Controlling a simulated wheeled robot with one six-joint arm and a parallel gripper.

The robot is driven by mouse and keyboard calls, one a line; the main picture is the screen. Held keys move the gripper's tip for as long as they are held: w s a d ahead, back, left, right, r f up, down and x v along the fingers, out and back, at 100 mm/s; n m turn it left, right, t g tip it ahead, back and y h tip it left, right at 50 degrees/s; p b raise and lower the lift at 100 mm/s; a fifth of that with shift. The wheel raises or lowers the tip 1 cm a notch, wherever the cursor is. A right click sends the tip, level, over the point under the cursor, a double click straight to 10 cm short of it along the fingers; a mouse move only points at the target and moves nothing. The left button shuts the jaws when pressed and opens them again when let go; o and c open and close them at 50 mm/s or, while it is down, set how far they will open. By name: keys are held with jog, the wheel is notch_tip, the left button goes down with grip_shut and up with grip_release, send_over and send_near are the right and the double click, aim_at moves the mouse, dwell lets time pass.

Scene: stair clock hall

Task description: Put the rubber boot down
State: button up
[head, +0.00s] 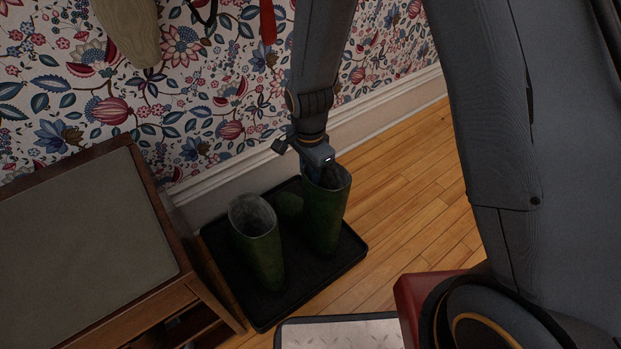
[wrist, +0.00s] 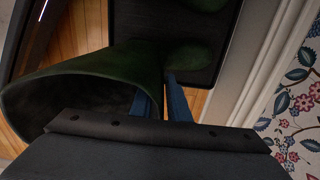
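Two dark green rubber boots show in the head view, the right boot (head: 325,215) and the left boot (head: 262,255). The left one stands upright on a black boot tray (head: 343,268). The right one is upright over the tray's right part; I cannot tell whether its sole touches it. My gripper (head: 322,165) is at the top rim of the right boot. In the wrist view, its blue fingers (wrist: 163,105) straddle the wall of the boot (wrist: 125,65), one inside the opening and one outside, closed on it. The lower part is largely hidden.
A wooden cabinet (head: 80,245) stands left of the tray. A flowered wall with a white baseboard (head: 385,107) runs behind. A light metal plate (head: 345,333) lies in front. Wooden floor (head: 420,185) is free to the right.

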jog(key=o, duration=0.3)
jog(key=shift+o, duration=0.2)
notch_tip(320, 180, up, 12)
jog(key=p, duration=0.5)
jog(key=shift+a+r+p, duration=0.1)
jog(key=shift+r+p, duration=0.1)
jog(key=shift+p, duration=0.1)
jog(key=s+a+r+n, duration=0.1)
jog(key=s+r+n, duration=0.7)
jog(key=s, duration=0.3)
jog(key=s+a+r+n+y, duration=0.1)
jog(key=s+a+r+n, duration=0.1)
jog(key=s+r+n, duration=0.7)
jog(key=shift+s+a+r+n+y, duration=0.15)
jog(key=shift+s+r+n+y, duration=0.3)
jog(key=shift+s, duration=0.8)
jog(key=shift+r, duration=0.1)
